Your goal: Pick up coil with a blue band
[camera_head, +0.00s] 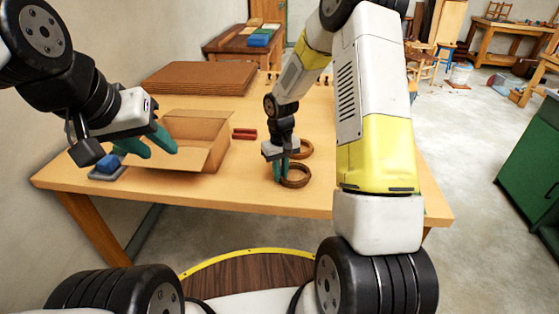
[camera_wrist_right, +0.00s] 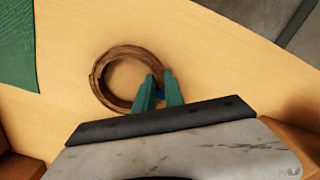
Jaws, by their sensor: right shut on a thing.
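A brown ring-shaped coil (camera_head: 297,182) lies on the wooden table in the head view. It also shows in the right wrist view (camera_wrist_right: 98,88), with a small blue patch of band (camera_wrist_right: 160,94) between the fingers. My right gripper (camera_head: 279,178) is shut on one side of this coil, its green fingers (camera_wrist_right: 159,88) straddling the ring wall. A second brown coil (camera_head: 305,147) lies just behind, partly hidden by the gripper; I see no band colour on it. My left gripper (camera_head: 150,147) is open and empty above the table's left side, in front of the cardboard box.
The open cardboard box (camera_head: 215,150) stands left of the coils. Red pieces (camera_head: 245,133) lie between them. A blue block on a grey base (camera_head: 107,166) sits at the left edge. Brown stacked sheets (camera_head: 200,78) lie at the back. The table front (camera_head: 235,198) is clear.

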